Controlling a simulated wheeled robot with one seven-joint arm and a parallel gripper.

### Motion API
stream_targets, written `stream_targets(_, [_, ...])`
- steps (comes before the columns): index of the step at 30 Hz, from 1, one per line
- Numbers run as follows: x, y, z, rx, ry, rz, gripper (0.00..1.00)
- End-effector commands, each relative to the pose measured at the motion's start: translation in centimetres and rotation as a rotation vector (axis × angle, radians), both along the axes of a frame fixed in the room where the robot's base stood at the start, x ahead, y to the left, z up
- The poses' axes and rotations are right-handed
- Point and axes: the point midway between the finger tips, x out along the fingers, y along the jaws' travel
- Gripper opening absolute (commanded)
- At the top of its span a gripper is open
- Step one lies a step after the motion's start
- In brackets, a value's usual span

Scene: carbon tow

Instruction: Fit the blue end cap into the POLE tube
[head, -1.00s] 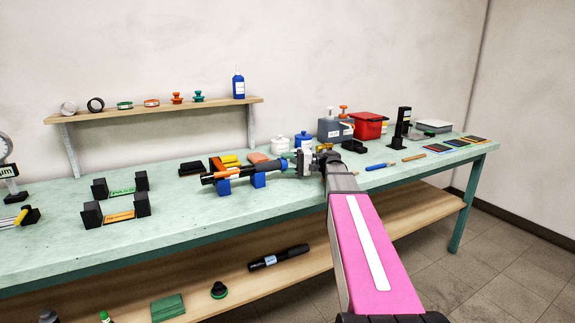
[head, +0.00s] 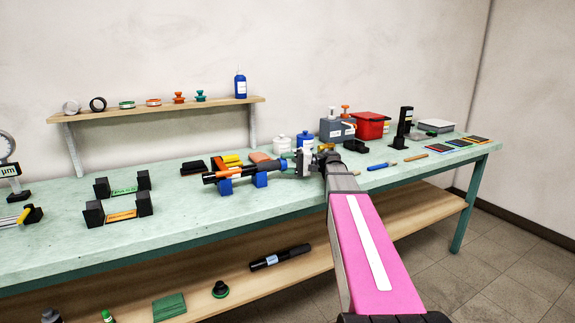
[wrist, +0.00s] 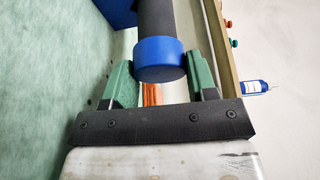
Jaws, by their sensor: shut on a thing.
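The dark tube (head: 250,171) lies level across two blue V-blocks (head: 226,187) on the bench. An orange band shows near its left end. The blue end cap (wrist: 158,62) sits at the tube's near end in the wrist view, in line with it and wider than it. My gripper (wrist: 161,75) has its green fingers shut on either side of the cap. In the head view my gripper (head: 287,163) is at the tube's right end. The joint between cap and tube is not clear enough to tell how deep the cap sits. No POLE lettering is readable.
Yellow, orange and black items (head: 226,160) lie behind the tube. White and blue jars (head: 305,140) stand behind my gripper. Labelled black stands (head: 122,208) are at the left. The bench front between them and my arm is clear.

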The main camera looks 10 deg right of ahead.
Motion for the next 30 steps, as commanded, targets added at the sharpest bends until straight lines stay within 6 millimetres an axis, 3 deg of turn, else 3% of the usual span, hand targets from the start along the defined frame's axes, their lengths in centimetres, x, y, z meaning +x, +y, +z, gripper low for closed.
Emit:
stream_targets(17, [-0.11,0.29,0.00,0.000,0.000,0.001,0.30])
stream_targets(18, [-0.10,0.28,0.00,0.000,0.000,0.001,0.62])
stream_targets(20, [-0.09,0.28,0.00,0.000,0.000,0.001,0.82])
stream_targets(30, [-0.09,0.02,0.00,0.000,0.000,0.000,0.82])
